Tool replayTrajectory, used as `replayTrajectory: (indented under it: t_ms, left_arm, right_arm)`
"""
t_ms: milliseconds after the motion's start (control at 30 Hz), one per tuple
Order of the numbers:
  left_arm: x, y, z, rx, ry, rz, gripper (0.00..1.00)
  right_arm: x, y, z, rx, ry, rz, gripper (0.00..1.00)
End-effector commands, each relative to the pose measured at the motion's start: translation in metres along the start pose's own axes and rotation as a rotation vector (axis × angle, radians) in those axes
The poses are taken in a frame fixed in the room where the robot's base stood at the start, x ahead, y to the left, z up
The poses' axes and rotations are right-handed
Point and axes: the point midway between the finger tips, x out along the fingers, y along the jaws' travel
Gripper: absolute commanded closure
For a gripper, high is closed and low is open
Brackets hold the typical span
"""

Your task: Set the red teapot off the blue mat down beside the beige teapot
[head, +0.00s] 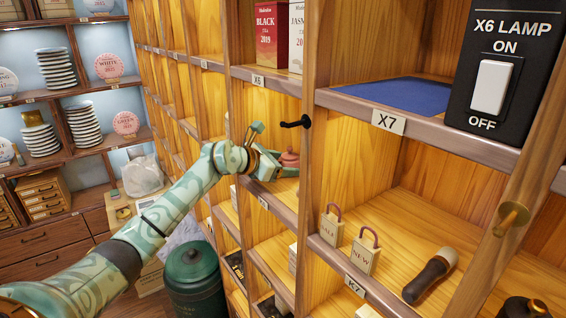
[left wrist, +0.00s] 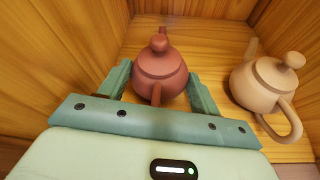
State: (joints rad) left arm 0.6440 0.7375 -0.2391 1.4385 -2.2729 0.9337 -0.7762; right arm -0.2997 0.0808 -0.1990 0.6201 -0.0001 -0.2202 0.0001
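The red teapot (left wrist: 160,70) is in the compartment below the X6 label, off the mat. In the left wrist view it is upright between the two fingers of my left gripper (left wrist: 160,76), its handle towards me. The fingers are at both sides of its body; whether they press on it is unclear. The beige teapot (left wrist: 266,84) stands to its right, a short gap away. The blue mat (head: 398,93) in X7 is bare. My right gripper is out of view.
Wooden walls close in the compartment, with an upright divider (head: 312,100) on its right. A black hook (head: 296,123) sticks out nearby. A lamp switch (head: 492,87) is at upper right.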

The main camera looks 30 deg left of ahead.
Motion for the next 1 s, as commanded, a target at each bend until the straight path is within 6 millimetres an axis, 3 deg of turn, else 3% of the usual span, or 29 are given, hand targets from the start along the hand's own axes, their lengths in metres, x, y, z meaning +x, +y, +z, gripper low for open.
replayTrajectory:
  t_ms: [33, 100, 467, 800, 1000]
  left_arm:
    - [0.0, 0.0, 0.0, 0.0, 0.0, 0.0, 0.26]
    - [0.0, 0.0, 0.0, 0.0, 0.0, 0.0, 0.15]
    - [-0.009, 0.002, -0.001, 0.003, 0.0, 0.003, 0.15]
    - [-0.082, 0.001, -0.004, 0.005, 0.004, 0.003, 0.15]
    - [-0.112, 0.0, -0.003, 0.001, 0.003, 0.001, 0.15]
  right_arm:
    - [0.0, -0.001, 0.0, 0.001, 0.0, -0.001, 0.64]
    - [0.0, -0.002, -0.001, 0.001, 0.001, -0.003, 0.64]
    - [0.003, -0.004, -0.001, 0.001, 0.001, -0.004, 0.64]
    - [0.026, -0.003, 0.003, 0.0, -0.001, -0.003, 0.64]
    - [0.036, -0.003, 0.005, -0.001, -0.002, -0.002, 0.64]
